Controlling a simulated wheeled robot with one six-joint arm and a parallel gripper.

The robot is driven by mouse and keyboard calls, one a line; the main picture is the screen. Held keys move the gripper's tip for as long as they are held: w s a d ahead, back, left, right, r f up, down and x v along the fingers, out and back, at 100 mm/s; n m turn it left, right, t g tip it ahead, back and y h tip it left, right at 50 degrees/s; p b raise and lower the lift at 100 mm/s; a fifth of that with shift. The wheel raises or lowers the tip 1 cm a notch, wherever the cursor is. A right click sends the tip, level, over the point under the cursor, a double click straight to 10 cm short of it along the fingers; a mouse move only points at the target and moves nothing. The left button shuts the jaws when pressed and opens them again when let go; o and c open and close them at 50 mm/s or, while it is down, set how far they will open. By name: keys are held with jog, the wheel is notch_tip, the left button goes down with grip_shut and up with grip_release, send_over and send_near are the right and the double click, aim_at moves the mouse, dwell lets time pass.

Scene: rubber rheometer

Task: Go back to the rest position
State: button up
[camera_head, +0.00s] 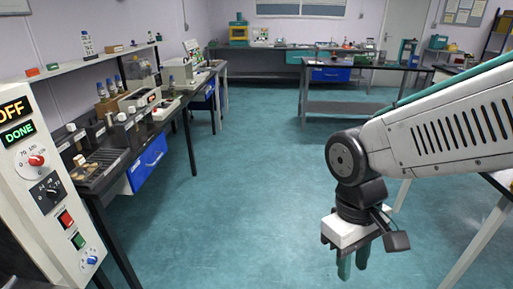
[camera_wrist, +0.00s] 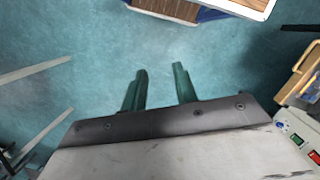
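My gripper (camera_head: 352,262) hangs at the end of my arm on the right of the head view, fingers pointing down over bare floor. In the wrist view its two green fingers (camera_wrist: 158,92) stand apart with only teal floor between them. The gripper is open and empty. It touches nothing that I can see. The rheometer panel (camera_head: 40,165) stands at the far left of the head view, with a display reading OFF and DONE, knobs and red and green buttons. Part of a panel with similar buttons (camera_wrist: 303,140) shows at the right edge of the wrist view.
A dark workbench (camera_head: 120,170) with instruments and bottles runs along the left wall, with a blue drawer (camera_head: 147,162) under it. A table (camera_head: 345,107) stands at the back. A table edge with pale legs (camera_head: 478,240) is at the right. The middle floor (camera_head: 240,200) is clear.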

jog(key=s+d+r+m+t+y, duration=0.1)
jog(key=s+d+r+m+t, duration=0.2)
jog(key=d+r, duration=0.6)
jog(key=shift+s+d+r+m, duration=0.25)
jog(key=shift+s+m, duration=0.6)
jog(key=shift+m, duration=0.25)
jog(key=shift+s+a, duration=0.1)
